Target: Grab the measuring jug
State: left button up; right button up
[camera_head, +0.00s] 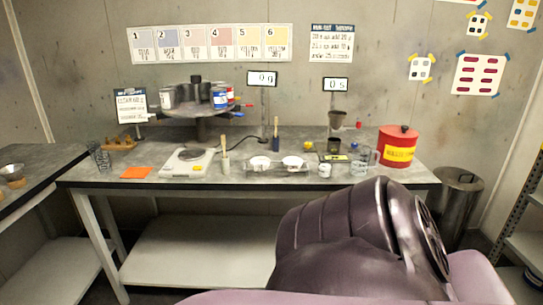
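A clear measuring jug (361,158) with a handle stands upright near the right end of the grey workbench (130,179). It is just left of the red container with a yellow label (398,147). Its contents are too small to make out. A large purple-grey arm link of mine fills the lower right of the head view, in front of the bench. Neither of my grippers is in view.
A small white cup (325,171) and a dark scale (333,157) stand left of the jug. A metal bin (461,205) stands right of the bench.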

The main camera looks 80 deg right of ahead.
aim_at(361, 154)
jog(key=z, duration=2.9)
